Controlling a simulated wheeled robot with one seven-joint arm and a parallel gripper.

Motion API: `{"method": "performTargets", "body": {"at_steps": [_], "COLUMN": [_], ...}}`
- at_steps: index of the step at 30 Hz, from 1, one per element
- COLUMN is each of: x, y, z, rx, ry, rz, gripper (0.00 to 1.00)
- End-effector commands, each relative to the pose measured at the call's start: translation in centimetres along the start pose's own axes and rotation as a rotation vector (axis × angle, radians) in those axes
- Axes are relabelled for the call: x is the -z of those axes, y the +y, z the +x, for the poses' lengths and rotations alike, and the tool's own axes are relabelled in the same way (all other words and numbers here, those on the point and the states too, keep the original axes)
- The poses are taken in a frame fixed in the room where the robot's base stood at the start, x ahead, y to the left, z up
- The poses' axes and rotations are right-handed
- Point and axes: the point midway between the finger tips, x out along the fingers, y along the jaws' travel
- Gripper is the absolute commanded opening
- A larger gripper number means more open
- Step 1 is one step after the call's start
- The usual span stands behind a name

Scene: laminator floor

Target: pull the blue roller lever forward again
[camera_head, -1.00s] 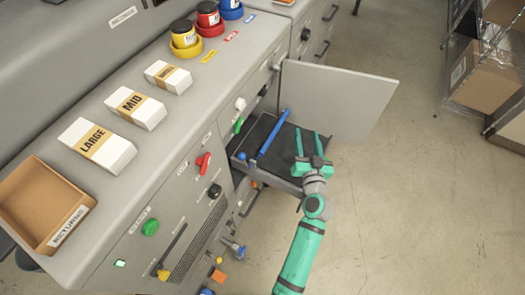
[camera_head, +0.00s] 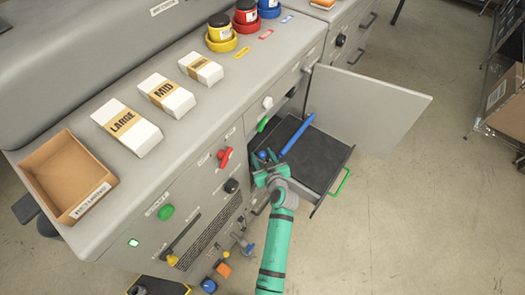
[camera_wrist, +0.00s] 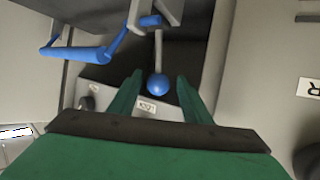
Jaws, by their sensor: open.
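A lever with a blue ball knob stands inside the open bay of the machine. In the head view the knob (camera_head: 262,155) shows between the fingertips of my green gripper (camera_head: 266,157). In the wrist view the blue knob (camera_wrist: 158,86) sits at the end of a grey rod, between my two open fingers (camera_wrist: 155,95), with a gap on each side. A small label (camera_wrist: 146,106) lies just beyond it, too small to read. The lever's base is not clear in the head view.
A long blue bar (camera_head: 298,134) lies over the dark pulled-out tray (camera_head: 318,160), which has a green handle (camera_head: 342,182). It also shows in the wrist view (camera_wrist: 75,53). An open grey door (camera_head: 370,105) stands behind. A red knob (camera_head: 225,156) is left of my gripper.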

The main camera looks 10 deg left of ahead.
Motion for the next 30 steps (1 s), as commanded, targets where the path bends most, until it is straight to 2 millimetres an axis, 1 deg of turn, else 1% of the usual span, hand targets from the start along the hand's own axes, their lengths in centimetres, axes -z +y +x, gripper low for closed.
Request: {"method": "performTargets", "body": {"at_steps": [1, 3, 9, 13, 20, 23, 24, 26, 27, 28, 30], "x": [0.1, 0.1, 0.1, 0.0, 0.0, 0.0, 0.0, 0.0, 0.0, -0.5, -0.2], "y": [0.0, 0.0, 0.0, 0.0, 0.1, 0.1, 0.1, 0.1, 0.1, 1.9, 0.8], "z": [0.9, 1.9, 3.8, 4.1, 4.1, 4.1, 4.1, 4.1, 4.1, 3.1, 3.7], "rx": [0.0, 0.0, 0.0, -0.001, -0.002, -0.002, -0.002, -0.002, -0.002, -0.008, -0.004], "ry": [0.001, 0.001, 0.001, 0.001, 0.001, 0.001, 0.001, 0.001, 0.001, 0.001, 0.002], "rz": [0.0, 0.0, 0.001, 0.001, 0.001, 0.001, 0.001, 0.001, 0.001, 0.006, 0.002], "gripper": [0.44, 0.44, 0.44, 0.44, 0.44, 0.23, 0.13, 0.0, 0.0, 0.0, 0.0]}}
